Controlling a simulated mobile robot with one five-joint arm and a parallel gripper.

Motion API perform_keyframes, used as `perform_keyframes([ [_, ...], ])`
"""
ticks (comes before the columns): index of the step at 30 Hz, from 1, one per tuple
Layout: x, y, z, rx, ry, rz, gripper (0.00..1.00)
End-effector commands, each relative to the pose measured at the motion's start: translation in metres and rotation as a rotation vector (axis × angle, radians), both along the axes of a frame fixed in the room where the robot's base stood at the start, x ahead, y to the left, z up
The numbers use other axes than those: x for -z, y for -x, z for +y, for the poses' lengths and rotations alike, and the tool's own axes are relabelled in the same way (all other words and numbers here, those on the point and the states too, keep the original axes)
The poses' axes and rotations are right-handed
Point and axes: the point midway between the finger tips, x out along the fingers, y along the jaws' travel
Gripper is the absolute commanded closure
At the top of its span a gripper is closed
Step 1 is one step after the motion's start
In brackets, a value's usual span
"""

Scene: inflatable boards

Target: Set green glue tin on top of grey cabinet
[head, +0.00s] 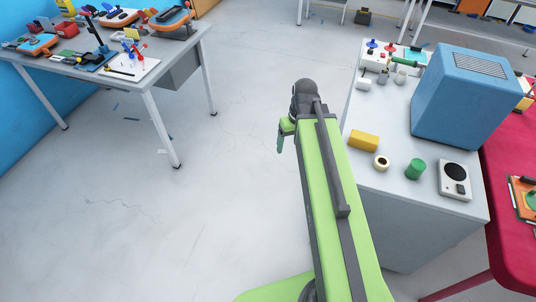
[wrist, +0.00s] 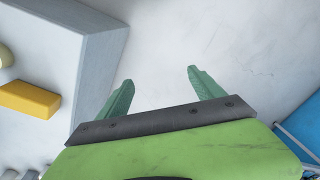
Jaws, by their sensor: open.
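A green cylinder (head: 414,169), which looks like the green glue tin, stands upright on the pale grey top of a boxy grey cabinet (head: 385,205) at the right of the head view. It is between a cream roll of tape and a white device with a round dial. My gripper (head: 281,139) is to the left of the cabinet, over bare floor. In the wrist view my gripper (wrist: 160,76) is open, with nothing between its green fingers. The tin is not seen in the wrist view; a corner of the cabinet (wrist: 90,50) is at its left.
On the cabinet top are a yellow block (head: 363,141), the tape roll (head: 381,163), the dial device (head: 454,179) and a large blue box (head: 465,100). Small items crowd its far end. A red table (head: 510,235) adjoins at right. A cluttered workbench (head: 130,75) stands left; floor between is clear.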

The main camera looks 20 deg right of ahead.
Motion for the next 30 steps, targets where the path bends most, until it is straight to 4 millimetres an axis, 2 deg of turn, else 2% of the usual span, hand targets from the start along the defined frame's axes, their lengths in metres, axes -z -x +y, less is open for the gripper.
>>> perform_keyframes([
  [1,0.000,0.005,0.039,-0.006,0.018,0.014,0.23],
  [3,0.001,0.009,0.077,0.009,0.041,0.027,0.23],
  [6,0.001,0.015,0.110,0.026,0.065,0.036,0.23],
  [24,0.001,0.017,0.112,0.039,0.073,0.039,0.23],
  [25,0.001,0.017,0.112,0.039,0.073,0.039,0.24],
  [30,0.001,0.017,0.112,0.039,0.073,0.039,0.46],
])
